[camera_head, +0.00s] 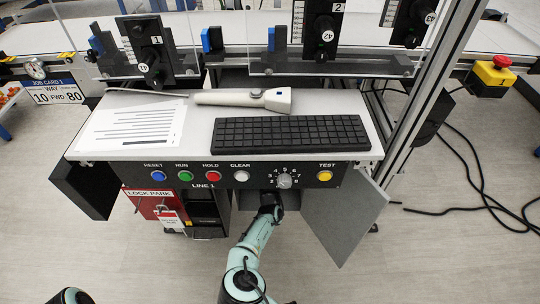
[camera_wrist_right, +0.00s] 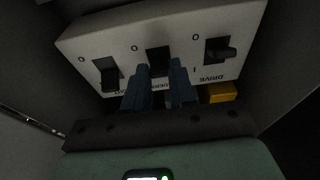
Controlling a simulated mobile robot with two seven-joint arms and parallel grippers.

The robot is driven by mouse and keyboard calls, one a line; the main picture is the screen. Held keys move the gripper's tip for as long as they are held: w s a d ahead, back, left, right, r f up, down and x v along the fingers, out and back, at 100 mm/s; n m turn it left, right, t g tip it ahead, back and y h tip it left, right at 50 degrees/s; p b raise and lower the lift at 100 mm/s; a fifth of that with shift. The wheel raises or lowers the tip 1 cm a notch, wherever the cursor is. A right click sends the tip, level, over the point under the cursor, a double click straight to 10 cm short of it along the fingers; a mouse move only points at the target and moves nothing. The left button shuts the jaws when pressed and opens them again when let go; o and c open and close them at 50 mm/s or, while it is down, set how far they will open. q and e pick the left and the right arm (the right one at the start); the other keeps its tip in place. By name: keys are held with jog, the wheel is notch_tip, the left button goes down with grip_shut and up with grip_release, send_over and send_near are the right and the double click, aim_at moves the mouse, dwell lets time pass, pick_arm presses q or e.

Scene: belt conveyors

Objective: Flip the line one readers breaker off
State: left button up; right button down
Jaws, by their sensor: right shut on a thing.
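The breaker box (camera_wrist_right: 150,35) is a pale panel with three dark rocker switches; its lettering appears upside down in the right wrist view. The middle breaker (camera_wrist_right: 158,57) has a partly hidden label that seems to read readers. My right gripper (camera_wrist_right: 162,88) has its two fingers at this middle breaker, shut on its lever, which is mostly hidden between them. In the head view my right gripper (camera_head: 268,212) reaches into the open cabinet under the LINE 1 panel (camera_head: 208,177), where the breakers are hidden. My left gripper is not in view.
The drive breaker (camera_wrist_right: 219,50) is at right, another breaker (camera_wrist_right: 106,77) at left. A yellow block (camera_wrist_right: 217,92) sits below. Cabinet doors (camera_head: 338,215) and (camera_head: 88,188) stand open. A keyboard (camera_head: 290,134), scanner (camera_head: 245,99) and paper lie on the desk.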

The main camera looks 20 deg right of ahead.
jog(key=shift+w+d+f+t+h, duration=0.15)
jog(key=shift+f+t+h, duration=0.25)
jog(key=shift+t, duration=0.55)
jog(key=shift+w+d+f+t+h, duration=0.1)
jog(key=shift+w+f+t+h, duration=0.1)
jog(key=shift+f+t, duration=0.55)
jog(key=shift+a+r+t, duration=0.1)
jog(key=shift+r+t, duration=0.15)
jog(key=shift+t, duration=0.05)
jog(key=c, duration=0.9)
grip_release()
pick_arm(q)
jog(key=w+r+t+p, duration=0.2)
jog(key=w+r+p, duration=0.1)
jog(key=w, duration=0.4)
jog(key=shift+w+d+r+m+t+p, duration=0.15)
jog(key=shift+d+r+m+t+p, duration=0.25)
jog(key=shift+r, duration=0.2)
pick_arm(e)
jog(key=shift+v, duration=6.65)
jog(key=shift+f, duration=0.1)
